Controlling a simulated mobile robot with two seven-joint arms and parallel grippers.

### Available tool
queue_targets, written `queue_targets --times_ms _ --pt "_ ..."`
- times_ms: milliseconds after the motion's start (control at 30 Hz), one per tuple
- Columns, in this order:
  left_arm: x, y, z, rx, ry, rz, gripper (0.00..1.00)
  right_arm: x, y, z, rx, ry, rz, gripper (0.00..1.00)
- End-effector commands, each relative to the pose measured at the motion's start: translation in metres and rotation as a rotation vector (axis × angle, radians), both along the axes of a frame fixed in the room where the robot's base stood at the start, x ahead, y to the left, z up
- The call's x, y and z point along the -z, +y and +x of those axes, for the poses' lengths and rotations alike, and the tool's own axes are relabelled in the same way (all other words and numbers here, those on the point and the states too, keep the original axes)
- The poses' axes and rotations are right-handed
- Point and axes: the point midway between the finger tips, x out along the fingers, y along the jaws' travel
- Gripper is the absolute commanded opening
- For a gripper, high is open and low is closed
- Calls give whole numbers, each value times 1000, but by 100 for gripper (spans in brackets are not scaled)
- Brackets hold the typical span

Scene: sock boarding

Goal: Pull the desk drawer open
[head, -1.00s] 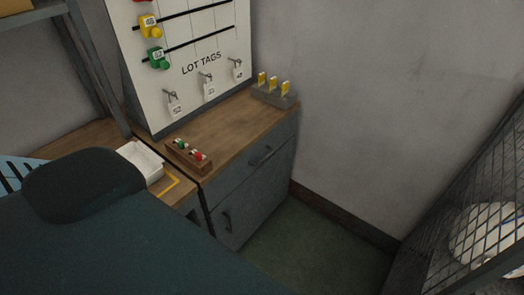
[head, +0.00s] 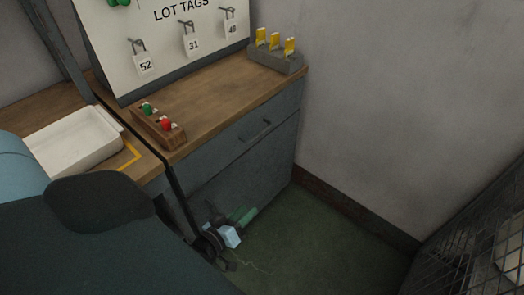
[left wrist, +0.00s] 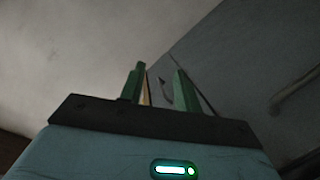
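The desk drawer (head: 272,116) is a grey-blue front under the wooden desk top and looks shut. Its dark bar handle (head: 254,131) is free, with nothing holding it. My left gripper (head: 250,212), with green fingers, is low in front of the cabinet, below the drawer handle and apart from it. In the left wrist view its two green fingers (left wrist: 159,80) stand apart with nothing held. A thin handle-like shape shows beyond them, and a dark bar (left wrist: 295,92) shows at the right; I cannot tell which handles these are. My right gripper is not in view.
A cabinet door (head: 265,165) is below the drawer. On the desk top are a wooden block with red and green pieces (head: 158,127), a grey holder with yellow tags (head: 276,56) and a white tray (head: 75,140). A mesh cage (head: 480,235) stands right. The green floor (head: 320,240) is clear.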

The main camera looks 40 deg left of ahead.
Motion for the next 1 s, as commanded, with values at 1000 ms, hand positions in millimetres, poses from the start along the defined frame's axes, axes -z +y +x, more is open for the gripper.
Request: queue_targets --times_ms 1000 --pt "-53 103 163 -266 -434 -358 33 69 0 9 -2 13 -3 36"
